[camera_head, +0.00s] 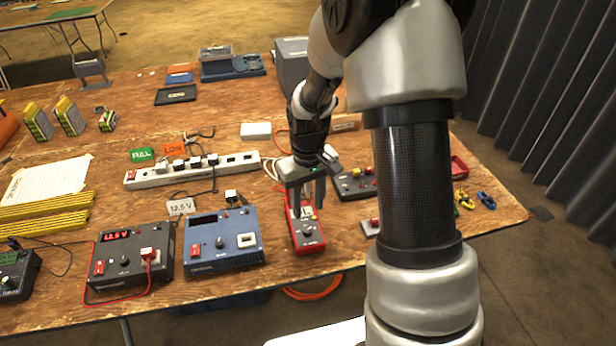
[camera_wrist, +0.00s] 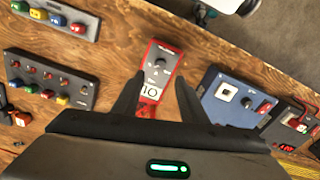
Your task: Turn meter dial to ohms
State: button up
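The red meter (camera_head: 310,243) lies on the wooden table with a grey face and a small dark dial. In the wrist view the meter (camera_wrist: 149,77) sits between and beyond my fingers, its round dial (camera_wrist: 160,63) near the middle of its face. A white display reading about "10" (camera_wrist: 150,91) is nearer my palm. My gripper (camera_head: 308,207) points down over the display end of the meter. In the wrist view my gripper (camera_wrist: 160,77) is open, one finger either side, with nothing held. Whether the fingers touch the meter, and which mark the dial points at, I cannot tell.
A blue power unit (camera_head: 222,240) and a dark unit reading about 12.5 V (camera_head: 130,262) stand left of the meter. A dark panel with knobs (camera_head: 356,185) is to the right. A white power strip (camera_head: 190,170) lies behind. The table's front edge is close.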

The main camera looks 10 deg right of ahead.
notch_tip(320, 180, up, 9)
jog(key=shift+p, duration=0.4)
jog(key=shift+f, duration=0.1)
